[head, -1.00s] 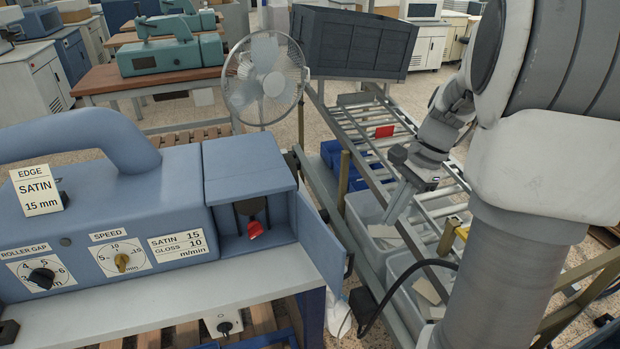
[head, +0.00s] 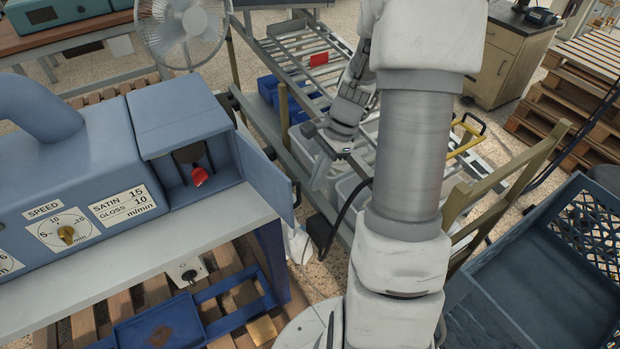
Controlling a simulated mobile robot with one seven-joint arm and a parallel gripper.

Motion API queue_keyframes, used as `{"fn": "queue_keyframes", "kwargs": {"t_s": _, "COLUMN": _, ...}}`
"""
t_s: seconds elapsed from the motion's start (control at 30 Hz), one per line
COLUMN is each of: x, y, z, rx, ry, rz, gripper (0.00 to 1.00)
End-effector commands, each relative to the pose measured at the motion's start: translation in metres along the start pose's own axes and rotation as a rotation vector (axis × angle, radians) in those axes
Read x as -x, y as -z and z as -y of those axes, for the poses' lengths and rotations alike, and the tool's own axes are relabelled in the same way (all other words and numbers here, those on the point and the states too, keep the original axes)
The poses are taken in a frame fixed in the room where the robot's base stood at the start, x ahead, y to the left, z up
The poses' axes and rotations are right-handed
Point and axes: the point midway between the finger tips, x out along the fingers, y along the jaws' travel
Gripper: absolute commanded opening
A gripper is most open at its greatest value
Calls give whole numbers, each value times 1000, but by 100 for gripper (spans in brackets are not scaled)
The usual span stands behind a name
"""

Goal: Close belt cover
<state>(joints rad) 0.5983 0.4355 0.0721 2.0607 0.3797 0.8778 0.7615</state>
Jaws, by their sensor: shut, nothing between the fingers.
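The belt cover (head: 264,178) is a blue hinged panel at the right end of the blue machine (head: 75,150). It stands swung open, out to the right. Behind it the belt compartment shows a red part (head: 199,177) and a dark round part above it. My gripper (head: 318,172) is to the right of the cover, apart from it, pointing down beside the roller conveyor. Its fingers are small in the picture and look closed and empty.
A roller conveyor (head: 285,60) with a red block (head: 319,59) and blue bins stands behind my gripper. A fan (head: 183,32) stands behind the machine. A dark cable hangs near my gripper. A blue crate (head: 520,262) is at the right. Below the machine table (head: 150,250) is a slatted pallet.

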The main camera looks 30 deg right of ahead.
Motion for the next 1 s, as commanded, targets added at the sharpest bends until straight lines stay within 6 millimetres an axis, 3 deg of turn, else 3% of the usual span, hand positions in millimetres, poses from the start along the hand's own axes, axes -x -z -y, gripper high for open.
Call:
{"fn": "queue_keyframes", "kwargs": {"t_s": 0.2, "x": -6, "y": -16, "z": 0, "rx": 0, "ry": 0, "rz": 0, "gripper": 0}}
{"fn": "queue_keyframes", "kwargs": {"t_s": 1.0, "x": -7, "y": -17, "z": -2, "rx": -58, "ry": 22, "rz": 0, "gripper": 0}}
